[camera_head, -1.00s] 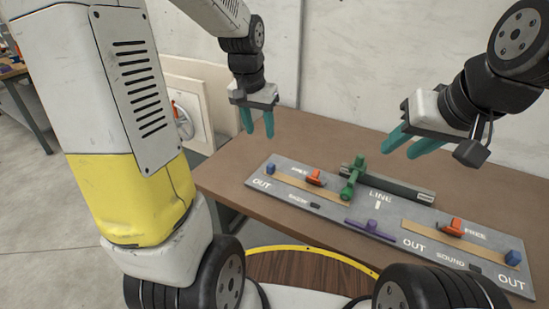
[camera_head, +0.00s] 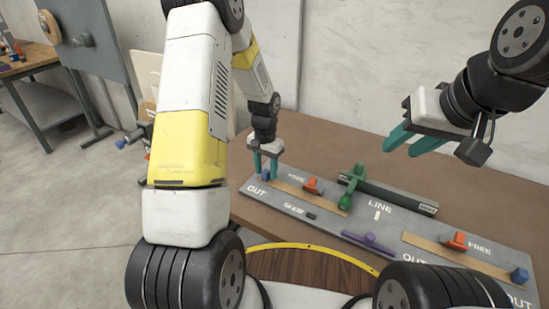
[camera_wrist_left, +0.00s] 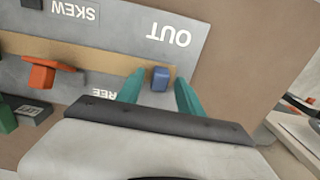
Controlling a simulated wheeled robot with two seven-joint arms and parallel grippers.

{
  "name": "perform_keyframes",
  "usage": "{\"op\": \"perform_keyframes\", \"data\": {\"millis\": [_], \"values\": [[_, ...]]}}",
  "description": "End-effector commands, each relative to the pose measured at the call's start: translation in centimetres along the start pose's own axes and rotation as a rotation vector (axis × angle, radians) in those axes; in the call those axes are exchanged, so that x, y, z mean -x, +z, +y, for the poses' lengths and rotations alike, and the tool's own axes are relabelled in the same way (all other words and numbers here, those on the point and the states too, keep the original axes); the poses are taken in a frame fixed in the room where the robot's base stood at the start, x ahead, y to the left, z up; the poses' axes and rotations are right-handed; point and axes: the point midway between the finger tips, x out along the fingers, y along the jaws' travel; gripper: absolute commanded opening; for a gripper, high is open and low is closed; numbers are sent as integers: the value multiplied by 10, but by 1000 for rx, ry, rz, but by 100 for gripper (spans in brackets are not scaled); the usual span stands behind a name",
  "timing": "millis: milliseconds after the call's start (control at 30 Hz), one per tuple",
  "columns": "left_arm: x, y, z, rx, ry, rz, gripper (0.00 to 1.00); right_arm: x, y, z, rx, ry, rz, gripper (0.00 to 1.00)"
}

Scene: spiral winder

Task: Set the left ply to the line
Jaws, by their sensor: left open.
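The left ply is a tan strip (camera_head: 318,199) on the grey board, with a blue block (camera_head: 266,176) at its outer end by OUT and an orange-red clamp (camera_head: 313,187) beside it. My left gripper (camera_head: 266,168) is open at the blue block. In the left wrist view the block (camera_wrist_left: 160,78) sits between the teal fingertips (camera_wrist_left: 158,90), with gaps showing on both sides. The LINE mark (camera_head: 377,215) is at mid-board, near a green lever (camera_head: 351,188). My right gripper (camera_head: 409,142) is open and empty above the board's right half.
The right strip (camera_head: 428,247) has its own orange-red clamp (camera_head: 456,242) and blue block (camera_head: 519,275). A purple handle (camera_head: 368,243) lies at the board's front edge, and a dark bar (camera_head: 405,196) runs along the back. Brown tabletop (camera_head: 318,145) behind the board is clear.

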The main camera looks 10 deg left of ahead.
Motion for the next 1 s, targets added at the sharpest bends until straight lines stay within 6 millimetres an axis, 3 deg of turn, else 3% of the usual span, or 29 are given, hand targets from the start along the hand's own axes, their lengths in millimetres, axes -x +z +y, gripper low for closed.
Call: {"op": "perform_keyframes", "data": {"millis": [400, 600, 633, 1000], "values": [[-10, 0, 0, 1, 0, 1, 42, 0, 0, 0, 0, 0, 0, 36], [-10, 0, 0, 1, 0, 1, 2, 0, 0, 0, 0, 0, 0, 36], [-10, 0, 0, 1, 0, 1, 0, 0, 0, 0, 0, 0, 0, 36], [-10, 0, 0, 1, 0, 1, 0, 0, 0, 0, 0, 0, 0, 36]]}}
